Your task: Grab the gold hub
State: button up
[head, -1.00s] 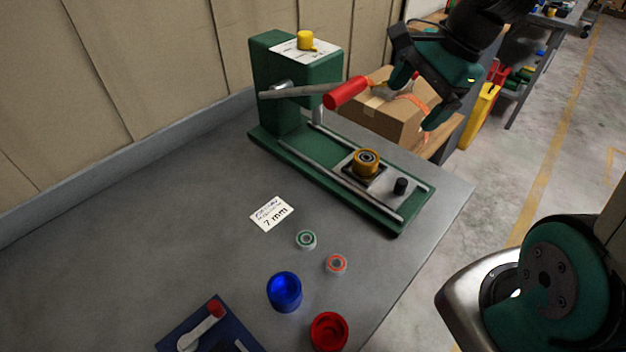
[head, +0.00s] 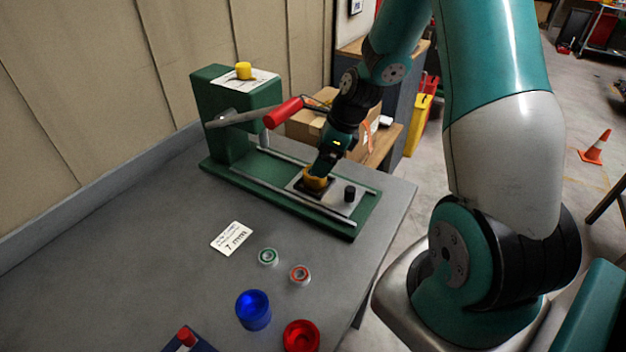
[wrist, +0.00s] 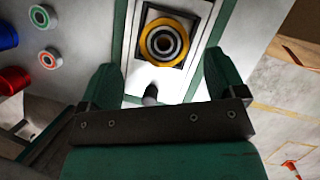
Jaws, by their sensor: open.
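The gold hub (head: 316,180) sits on the grey plate of the green press (head: 238,130). In the wrist view the gold hub (wrist: 168,43) shows as a gold ring with a dark ringed centre, in a black square seat. My gripper (head: 322,165) is right at the hub in the head view and partly hides it. In the wrist view my gripper (wrist: 160,75) is open, with one finger on each side, and the hub appears beyond the fingertips, between their lines. Nothing is between the fingers except a black knob (wrist: 151,93) seen behind them on the plate.
The press has a lever with a red handle (head: 283,112) close to my arm. A green-ringed bearing (head: 268,256), a red-ringed bearing (head: 300,274), a blue cup (head: 253,310) and a red cup (head: 300,337) stand in front. A card (head: 232,238) lies on the bench.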

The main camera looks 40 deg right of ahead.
aim_at(315, 178)
jog(key=shift+d+p+x, duration=0.15)
jog(key=shift+p+x, duration=0.25)
jog(key=shift+x, duration=1.1)
jog(key=shift+d+p+x, duration=0.1)
jog(key=shift+p+x, duration=0.25)
jog(key=shift+x, duration=1.15)
jog(key=shift+f, duration=0.1)
jog(key=shift+c, duration=0.4)
jog(key=c, duration=1.1)
